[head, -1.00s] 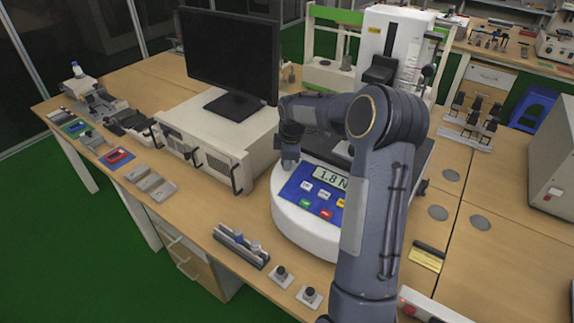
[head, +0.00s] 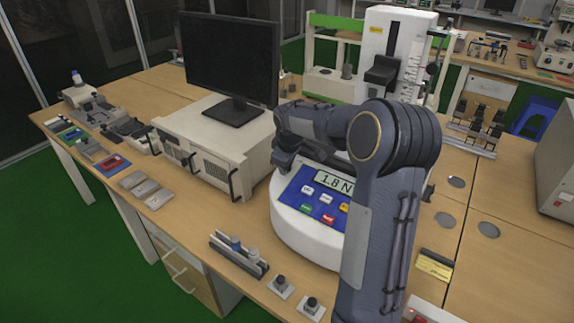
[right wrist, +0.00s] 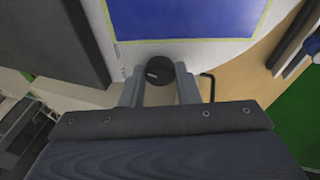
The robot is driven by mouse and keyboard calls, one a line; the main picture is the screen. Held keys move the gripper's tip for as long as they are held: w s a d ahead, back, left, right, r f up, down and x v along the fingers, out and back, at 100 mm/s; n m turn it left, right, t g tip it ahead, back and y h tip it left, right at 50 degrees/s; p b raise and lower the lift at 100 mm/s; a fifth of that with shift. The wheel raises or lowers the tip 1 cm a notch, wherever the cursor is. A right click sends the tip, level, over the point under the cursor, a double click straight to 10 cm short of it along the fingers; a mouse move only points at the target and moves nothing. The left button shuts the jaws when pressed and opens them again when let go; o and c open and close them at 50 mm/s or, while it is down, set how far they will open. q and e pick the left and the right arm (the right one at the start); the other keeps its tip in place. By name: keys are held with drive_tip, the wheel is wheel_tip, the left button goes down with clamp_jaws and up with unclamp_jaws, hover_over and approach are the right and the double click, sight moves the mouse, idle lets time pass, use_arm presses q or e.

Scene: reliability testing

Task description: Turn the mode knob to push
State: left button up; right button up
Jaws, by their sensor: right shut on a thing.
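The black mode knob (right wrist: 160,72) shows in the right wrist view on the white casing beside the blue panel. A pale pointer mark on it lies roughly left to right in that view. My right gripper (right wrist: 160,86) has one finger on each side of the knob and is shut on it. In the head view my right gripper (head: 284,160) is at the left edge of the force tester (head: 293,222), and the knob is hidden there. The tester's display (head: 335,181) reads 1.8 N. Small print beside the knob is too small to read. My left gripper is out of view.
A computer case (head: 215,137) with a monitor (head: 229,60) on it stands just left of the tester. A rail of small parts (head: 238,254) and two small knobbed blocks (head: 281,287) lie on the bench in front. My right arm covers the tester's right side.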

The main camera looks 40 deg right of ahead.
idle(0.3)
drive_tip(key=o, duration=1)
drive_tip(key=shift+c, duration=0.2)
drive_tip(key=v, duration=0.8)
drive_tip(key=shift+f, duration=0.1)
